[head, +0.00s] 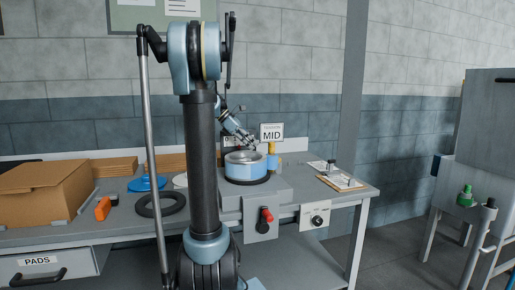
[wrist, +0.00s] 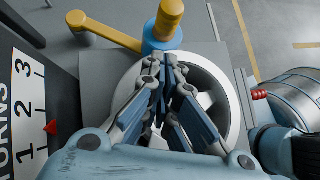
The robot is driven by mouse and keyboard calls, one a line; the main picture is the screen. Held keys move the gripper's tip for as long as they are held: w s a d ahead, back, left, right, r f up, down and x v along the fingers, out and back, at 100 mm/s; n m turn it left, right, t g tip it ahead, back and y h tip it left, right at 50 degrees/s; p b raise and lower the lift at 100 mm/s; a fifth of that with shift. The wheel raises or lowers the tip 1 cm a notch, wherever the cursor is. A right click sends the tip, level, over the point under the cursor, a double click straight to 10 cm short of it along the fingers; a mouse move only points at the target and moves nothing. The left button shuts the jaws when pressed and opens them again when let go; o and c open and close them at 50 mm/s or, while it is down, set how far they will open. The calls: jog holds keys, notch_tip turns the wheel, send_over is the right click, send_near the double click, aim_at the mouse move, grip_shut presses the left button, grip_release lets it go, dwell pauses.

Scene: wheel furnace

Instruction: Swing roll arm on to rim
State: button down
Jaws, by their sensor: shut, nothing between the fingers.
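A yellow post with a blue collar (wrist: 163,28) stands at the top of the wrist view, with a yellow lever (wrist: 108,34) reaching left from it; this looks like the roll arm. It also shows in the head view (head: 272,160), right of the round blue housing. The pale rim (wrist: 222,85) of the silver wheel lies below the post in the wrist view. In the head view the wheel (head: 244,157) tops the blue housing. My gripper (wrist: 163,62) is shut and empty over the wheel, near the post; contact cannot be told. It shows small in the head view (head: 249,140).
A turns scale (wrist: 30,100) with a red pointer stands left in the wrist view; a metal cylinder (wrist: 305,95) is at right. A MID sign (head: 271,132) stands behind.

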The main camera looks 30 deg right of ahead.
aim_at(272, 142)
jog(key=v, duration=0.8)
jog(key=shift+a+r, duration=0.15)
jog(key=shift+r, duration=0.05)
